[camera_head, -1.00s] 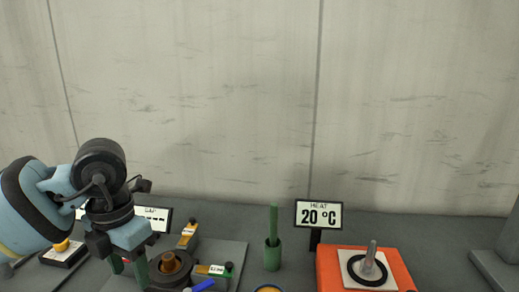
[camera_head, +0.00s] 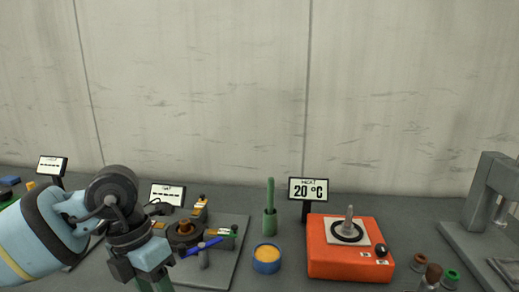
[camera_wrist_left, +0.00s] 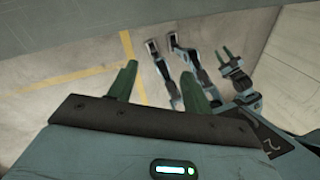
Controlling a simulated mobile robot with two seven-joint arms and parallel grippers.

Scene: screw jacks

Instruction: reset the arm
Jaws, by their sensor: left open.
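My left arm comes in from the left in the head view. Its gripper (camera_head: 152,284) points down at the bottom edge, in front and to the left of a grey plate (camera_head: 228,262) with a dark round fixture. The fingertips are cut off there. In the left wrist view the two green fingers (camera_wrist_left: 158,62) stand apart with nothing between them. A blue bar (camera_head: 201,246) on a grey post is close to the right of the gripper. My right gripper cannot be made out in the head view.
An orange heater (camera_head: 325,262) stands right of centre, with a "20 °C" sign (camera_head: 308,190) behind it. A blue cup (camera_head: 267,266) and a green holder (camera_head: 270,222) stand between plate and heater. A grey press (camera_head: 490,195) is far right. Pale-blue arm parts (camera_wrist_left: 195,95) show in the wrist view.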

